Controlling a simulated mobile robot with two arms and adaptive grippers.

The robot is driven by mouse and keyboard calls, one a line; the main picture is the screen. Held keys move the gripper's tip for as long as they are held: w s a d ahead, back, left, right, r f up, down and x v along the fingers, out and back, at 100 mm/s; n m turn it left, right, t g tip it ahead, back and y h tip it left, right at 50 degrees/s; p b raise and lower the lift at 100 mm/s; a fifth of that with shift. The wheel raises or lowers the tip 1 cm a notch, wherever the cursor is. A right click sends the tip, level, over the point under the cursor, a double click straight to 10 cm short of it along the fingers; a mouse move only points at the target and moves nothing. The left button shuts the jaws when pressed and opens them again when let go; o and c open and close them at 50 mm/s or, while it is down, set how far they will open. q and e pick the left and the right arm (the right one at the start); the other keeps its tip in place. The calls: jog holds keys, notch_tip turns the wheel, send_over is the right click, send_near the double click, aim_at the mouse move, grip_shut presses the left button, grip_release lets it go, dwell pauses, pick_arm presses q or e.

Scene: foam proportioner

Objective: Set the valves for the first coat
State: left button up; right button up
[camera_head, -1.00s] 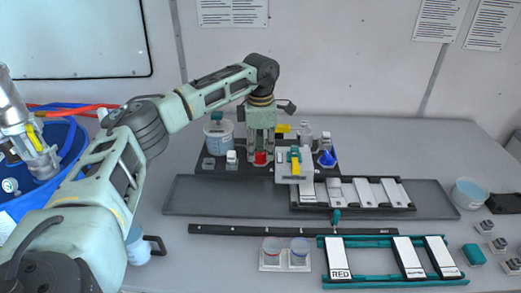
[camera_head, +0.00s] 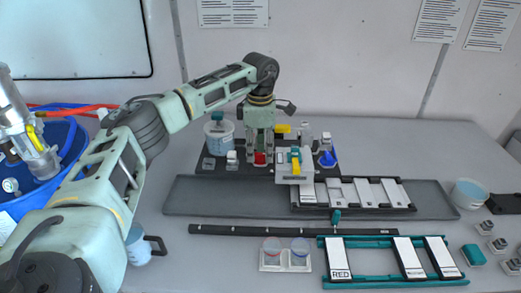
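My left gripper (camera_head: 260,150) points down at the red valve part (camera_head: 260,158) on the dark base plate, at the back middle of the table. The fingers are too small and too much hidden to tell whether they are open or shut on it. To its right are a yellow valve handle (camera_head: 295,160) on a pale block, another yellow handle (camera_head: 283,128) behind, and a blue cone-shaped part (camera_head: 327,158). A white-lidded part (camera_head: 232,157) and a clear container with a teal cap (camera_head: 218,130) stand to its left. My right gripper is not in view.
A black rack with white panels (camera_head: 362,192) lies on the grey tray (camera_head: 230,197). In front are a black bar (camera_head: 290,230), two cups in a holder (camera_head: 285,268) and a teal rack labelled RED (camera_head: 375,282). A bowl (camera_head: 469,193) stands right.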

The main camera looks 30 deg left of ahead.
aim_at(260, 154)
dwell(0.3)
pick_arm(q)
notch_tip(260, 154, up, 12)
dwell(0.4)
jog(key=shift+f, duration=0.15)
dwell(0.4)
